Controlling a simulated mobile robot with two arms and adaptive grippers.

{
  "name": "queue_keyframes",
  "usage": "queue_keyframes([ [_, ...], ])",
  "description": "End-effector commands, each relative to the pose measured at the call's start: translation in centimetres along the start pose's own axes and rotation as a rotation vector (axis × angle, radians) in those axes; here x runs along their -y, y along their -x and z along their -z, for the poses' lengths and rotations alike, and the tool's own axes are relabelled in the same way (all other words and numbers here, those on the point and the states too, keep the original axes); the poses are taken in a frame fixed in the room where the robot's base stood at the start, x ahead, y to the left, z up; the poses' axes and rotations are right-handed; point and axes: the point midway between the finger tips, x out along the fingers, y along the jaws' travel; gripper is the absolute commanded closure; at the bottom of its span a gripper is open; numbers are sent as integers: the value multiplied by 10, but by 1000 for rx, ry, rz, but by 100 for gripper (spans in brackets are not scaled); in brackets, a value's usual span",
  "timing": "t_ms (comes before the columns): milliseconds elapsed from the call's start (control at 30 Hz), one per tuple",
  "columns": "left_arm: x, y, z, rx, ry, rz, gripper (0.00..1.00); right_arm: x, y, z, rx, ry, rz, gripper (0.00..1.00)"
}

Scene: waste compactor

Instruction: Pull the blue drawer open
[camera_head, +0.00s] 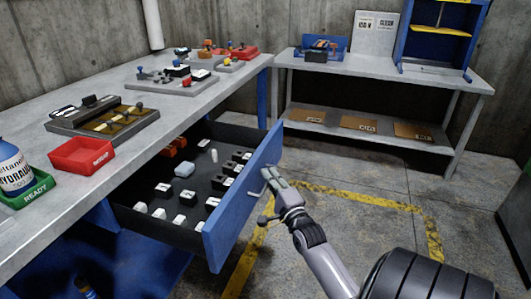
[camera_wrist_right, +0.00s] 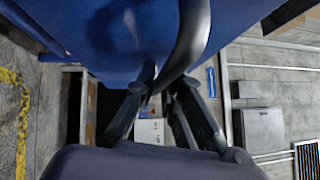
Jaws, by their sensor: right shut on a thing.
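The blue drawer (camera_head: 222,232) is pulled well out from under the grey workbench. Its dark inside shows, with rows of small white, black and orange parts. My right gripper (camera_head: 270,182) is at the front of the drawer, shut on its handle. In the right wrist view the handle (camera_wrist_right: 190,40) is a dark curved bar passing between the fingers of my right gripper (camera_wrist_right: 163,88), close to the blue drawer front (camera_wrist_right: 100,35). The handle is mostly hidden by the gripper in the head view. My left gripper is not in view.
The workbench top (camera_head: 40,115) carries a red tray (camera_head: 82,156), a green tray (camera_head: 27,192) with a bottle, and several fixtures. A second grey table (camera_head: 380,68) with a blue rack (camera_head: 437,40) stands at the back. The floor right of the drawer is clear, with yellow lines.

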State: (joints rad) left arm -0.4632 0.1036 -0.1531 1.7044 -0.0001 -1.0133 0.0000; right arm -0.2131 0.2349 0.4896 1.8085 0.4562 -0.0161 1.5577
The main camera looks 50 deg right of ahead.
Motion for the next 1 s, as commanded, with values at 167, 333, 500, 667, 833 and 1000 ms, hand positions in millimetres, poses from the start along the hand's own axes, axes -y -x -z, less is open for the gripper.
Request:
queue_keyframes([
  [167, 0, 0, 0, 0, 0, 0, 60, -2, 0, 0, 0, -4, -4, 100],
  [333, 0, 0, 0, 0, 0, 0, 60, -2, 0, 0, 0, -3, -4, 88],
  [500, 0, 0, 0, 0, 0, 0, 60, -1, 0, 0, 0, -2, -3, 76],
  [667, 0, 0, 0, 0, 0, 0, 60, -1, 0, 0, 0, -1, -2, 70],
  [833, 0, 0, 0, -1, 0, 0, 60, 0, 0, 0, 0, 0, -1, 70],
  [1000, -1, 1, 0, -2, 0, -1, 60, -2, 9, 0, 0, 0, -3, 70],
])
